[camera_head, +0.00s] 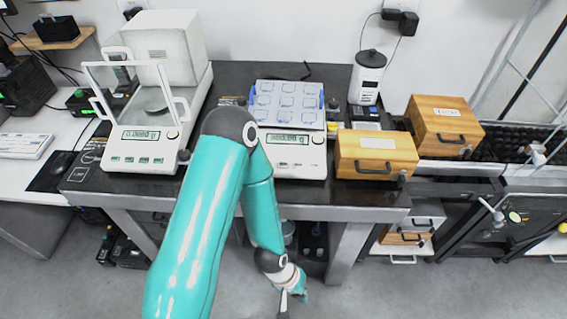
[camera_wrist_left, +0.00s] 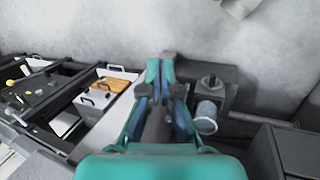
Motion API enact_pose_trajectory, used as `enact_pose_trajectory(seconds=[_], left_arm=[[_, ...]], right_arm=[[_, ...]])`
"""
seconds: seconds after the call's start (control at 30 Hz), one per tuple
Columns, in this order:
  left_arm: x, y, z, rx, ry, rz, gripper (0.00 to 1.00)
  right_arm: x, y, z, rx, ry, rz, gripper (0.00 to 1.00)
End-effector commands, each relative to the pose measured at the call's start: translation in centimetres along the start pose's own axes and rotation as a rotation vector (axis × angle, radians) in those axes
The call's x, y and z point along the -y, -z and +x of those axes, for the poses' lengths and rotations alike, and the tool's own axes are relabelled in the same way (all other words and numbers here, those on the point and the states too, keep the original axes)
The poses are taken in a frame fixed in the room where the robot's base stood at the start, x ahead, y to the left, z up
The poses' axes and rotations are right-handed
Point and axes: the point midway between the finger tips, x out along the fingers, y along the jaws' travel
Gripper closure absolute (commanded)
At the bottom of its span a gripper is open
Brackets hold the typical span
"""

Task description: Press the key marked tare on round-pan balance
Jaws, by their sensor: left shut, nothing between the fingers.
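The round-pan balance (camera_head: 139,150) stands at the left of the dark table, with a white draft shield around its round pan (camera_head: 157,103). Its display is lit and a row of small green keys (camera_head: 135,161) runs along its front. The key labels are too small to read. My left gripper (camera_head: 284,303) hangs low in front of the table, to the right of and well below this balance, touching nothing. In the left wrist view its fingers (camera_wrist_left: 160,72) are shut and empty. My right gripper is in neither view.
A second balance (camera_head: 298,168) stands mid-table behind my left arm, with a blue-edged rack (camera_head: 287,101) on top. Wooden boxes (camera_head: 376,147) (camera_head: 444,120) and a white canister (camera_head: 367,76) are to the right. The table's front edge (camera_head: 330,207) lies beyond my gripper.

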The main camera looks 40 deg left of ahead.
Motion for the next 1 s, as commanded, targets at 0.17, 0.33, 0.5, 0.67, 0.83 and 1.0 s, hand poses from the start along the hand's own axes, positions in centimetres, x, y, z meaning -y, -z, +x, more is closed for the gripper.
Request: enact_pose_trajectory(seconds=[0.17,0.33,0.5,0.67,0.83,1.0], left_arm=[[-1.8,3.0,-1.9,-0.072,-0.090,-0.373,1.00],[-4.2,8.2,-7.2,-0.154,-0.274,-0.758,1.00],[-5.8,14.2,-16.4,-0.235,-0.509,-1.036,1.00],[-5.5,17.9,-24.9,-0.318,-0.667,-1.132,1.00],[-4.3,20.1,-31.9,-0.416,-0.760,-1.153,1.00],[-3.3,20.8,-35.0,-0.475,-0.787,-1.154,1.00]], right_arm=[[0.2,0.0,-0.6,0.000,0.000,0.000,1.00],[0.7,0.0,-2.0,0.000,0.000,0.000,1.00],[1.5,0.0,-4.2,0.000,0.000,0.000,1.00],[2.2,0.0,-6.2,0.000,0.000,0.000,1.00],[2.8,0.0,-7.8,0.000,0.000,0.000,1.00],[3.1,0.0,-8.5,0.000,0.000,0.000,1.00]])
